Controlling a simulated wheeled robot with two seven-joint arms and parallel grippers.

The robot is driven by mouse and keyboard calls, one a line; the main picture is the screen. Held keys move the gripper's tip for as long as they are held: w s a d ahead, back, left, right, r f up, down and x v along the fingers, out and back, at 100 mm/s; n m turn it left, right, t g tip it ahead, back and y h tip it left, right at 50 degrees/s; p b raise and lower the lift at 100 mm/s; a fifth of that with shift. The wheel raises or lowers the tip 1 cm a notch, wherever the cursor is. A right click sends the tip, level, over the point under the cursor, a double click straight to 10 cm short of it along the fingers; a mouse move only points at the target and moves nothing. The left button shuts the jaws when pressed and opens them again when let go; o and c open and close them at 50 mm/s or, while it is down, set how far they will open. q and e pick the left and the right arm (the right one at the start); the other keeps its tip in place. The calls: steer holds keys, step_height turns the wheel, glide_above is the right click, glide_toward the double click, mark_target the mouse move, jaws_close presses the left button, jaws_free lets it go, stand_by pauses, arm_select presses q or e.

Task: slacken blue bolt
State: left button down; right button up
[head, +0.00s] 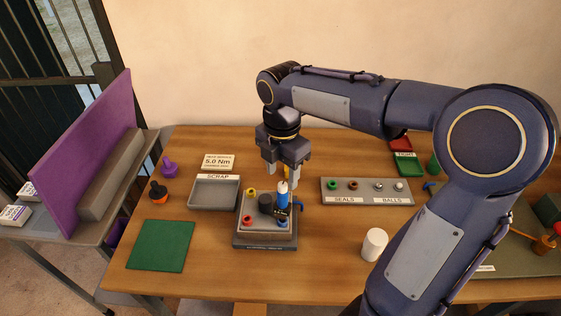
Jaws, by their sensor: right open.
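A grey block (266,232) on a dark base stands mid-table, with coloured bolt heads at its corners. A yellow head (250,192) is at back left and a red one (247,219) at front left. The blue bolt (282,223) is at front right. A blue upright tool (283,197) with a pale top stands above that right side; I cannot tell whether it sits on the bolt. A dark round knob (265,201) is beside it. My right gripper (283,178) points down, open, just above the tool's top. My left gripper is out of view.
A grey scrap tray (214,207) stands left of the block, with a torque card (218,162) behind it. A seals and balls tray (367,200) is to the right. A white cylinder (374,244) stands at front right. A green mat (160,246) lies front left.

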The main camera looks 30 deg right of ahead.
mark_target(282, 184)
step_height(282, 184, down, 7)
steer(key=shift+s, duration=0.1)
stand_by(0.3)
jaws_close()
steer(key=shift+r+p, duration=0.1)
steer(key=shift+p, duration=0.2)
steer(key=shift+r+p, duration=0.55)
steer(key=shift+r, duration=0.1)
stand_by(0.3)
steer(key=shift+r+p, duration=1.15)
steer(key=shift+r, duration=0.2)
